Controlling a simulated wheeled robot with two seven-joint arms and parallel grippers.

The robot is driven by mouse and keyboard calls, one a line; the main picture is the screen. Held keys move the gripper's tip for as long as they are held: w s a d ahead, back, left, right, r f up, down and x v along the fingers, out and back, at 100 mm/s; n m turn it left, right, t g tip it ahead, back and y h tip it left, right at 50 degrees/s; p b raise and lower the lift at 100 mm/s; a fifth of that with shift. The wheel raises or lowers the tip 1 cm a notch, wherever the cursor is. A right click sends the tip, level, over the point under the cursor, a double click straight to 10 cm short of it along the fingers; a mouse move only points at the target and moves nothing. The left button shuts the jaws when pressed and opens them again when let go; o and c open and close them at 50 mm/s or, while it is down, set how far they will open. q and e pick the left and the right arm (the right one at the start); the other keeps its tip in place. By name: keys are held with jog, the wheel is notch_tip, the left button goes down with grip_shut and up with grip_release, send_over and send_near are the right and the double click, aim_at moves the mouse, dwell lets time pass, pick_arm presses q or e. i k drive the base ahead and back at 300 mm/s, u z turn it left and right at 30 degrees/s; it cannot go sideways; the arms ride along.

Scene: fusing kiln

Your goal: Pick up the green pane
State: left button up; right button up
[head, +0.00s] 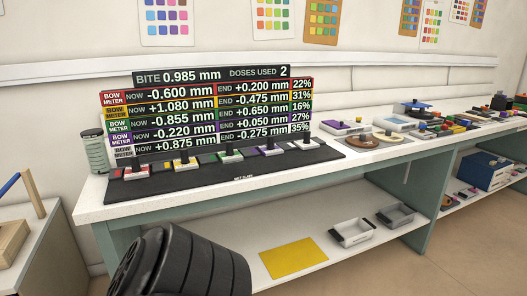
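A small green piece (231,156) sits in the row of coloured pieces on the black mat (245,178) on the white bench. It looks like the green pane, but it is small and partly hidden by a dark post-like fitting standing at it. Red (131,174), yellow (181,165) and purple (270,152) pieces sit in the same row, with similar dark fittings. Neither of my grippers shows in the head view, so I cannot see their fingers or whether they hold anything.
A meter board (210,110) stands behind the mat. A pale ribbed jar (95,151) stands at its left. Trays and discs (362,141) crowd the bench to the right. The lower shelf holds a yellow sheet (293,257) and grey bins (352,232). The bench's front strip is clear.

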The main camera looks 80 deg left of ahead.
aim_at(231, 155)
jog(key=u, duration=0.85)
jog(key=i, duration=1.35)
jog(key=u, duration=1.45)
